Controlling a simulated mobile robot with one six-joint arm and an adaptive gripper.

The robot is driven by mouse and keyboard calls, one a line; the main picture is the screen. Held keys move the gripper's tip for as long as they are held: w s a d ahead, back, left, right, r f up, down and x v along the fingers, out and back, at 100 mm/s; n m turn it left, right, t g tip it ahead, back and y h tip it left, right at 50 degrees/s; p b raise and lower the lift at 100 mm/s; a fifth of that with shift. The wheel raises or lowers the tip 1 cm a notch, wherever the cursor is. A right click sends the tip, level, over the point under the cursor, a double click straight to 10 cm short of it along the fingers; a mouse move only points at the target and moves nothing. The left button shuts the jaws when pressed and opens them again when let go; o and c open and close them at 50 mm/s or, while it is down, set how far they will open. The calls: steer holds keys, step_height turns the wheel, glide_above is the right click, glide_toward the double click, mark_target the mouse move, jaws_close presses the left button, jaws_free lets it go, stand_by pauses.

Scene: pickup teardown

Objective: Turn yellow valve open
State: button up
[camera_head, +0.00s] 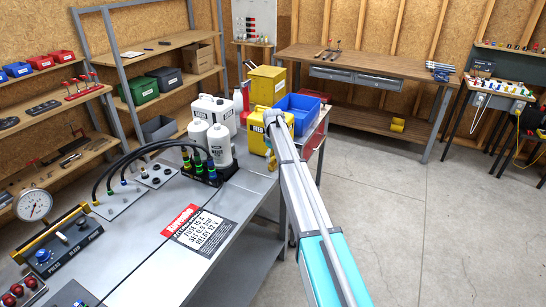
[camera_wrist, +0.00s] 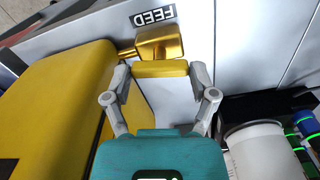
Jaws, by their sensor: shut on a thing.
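The yellow valve handle (camera_wrist: 161,69) is a short bar in the wrist view, in front of a brass valve body (camera_wrist: 160,42). My gripper (camera_wrist: 162,73) is shut on the handle, with one grey finger at each end of the bar. A FEED label, appearing upside down, is on the grey surface beyond the valve. How far the handle is turned is hard to tell.
A yellow container (camera_wrist: 62,105) stands close on the left in the wrist view, and a white container (camera_wrist: 262,150) on the right. In the head view, a blue bin (camera_head: 298,103) and white jugs (camera_head: 212,108) stand near my arm's end. The floor at right is clear.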

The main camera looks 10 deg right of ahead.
steer(key=shift+n, duration=1.2)
steer(key=o, duration=1)
steer(key=shift+d, duration=0.1)
steer(key=shift+m, duration=0.4)
